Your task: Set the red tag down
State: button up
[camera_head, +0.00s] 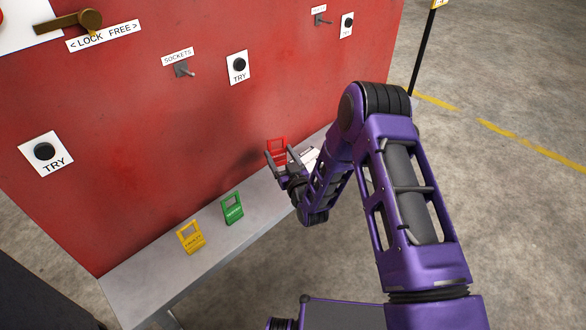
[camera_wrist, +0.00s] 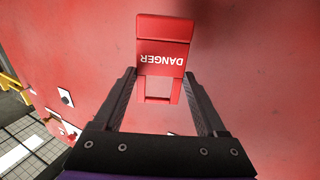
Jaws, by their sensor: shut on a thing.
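The red tag (camera_head: 277,145) is in my gripper (camera_head: 279,155), in front of the red panel and above the far part of the grey shelf (camera_head: 137,283). In the wrist view the red tag (camera_wrist: 164,58) reads "DANGER" upside down, with an open frame below the lettering. The fingers of my gripper (camera_wrist: 160,76) lie on either side of it. I cannot tell how high the tag is above the shelf.
A green tag (camera_head: 232,208) and a yellow tag (camera_head: 190,238) stand on the shelf, left of my gripper. A white item (camera_head: 309,157) is partly hidden behind my arm. The red panel (camera_head: 120,170) carries switches and signs. The shelf's near left end is clear.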

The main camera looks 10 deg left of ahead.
notch_tip(320, 180, down, 8)
jog(key=shift+r+b, duration=0.1)
jog(key=shift+b, duration=0.4)
jog(key=shift+d, duration=0.1)
jog(key=shift+f, duration=0.2)
jog(key=o, duration=1.3)
jog(key=shift+c, duration=0.2)
jog(key=shift+r, duration=0.2)
jog(key=p+v, duration=0.1)
jog(key=v, duration=1.1)
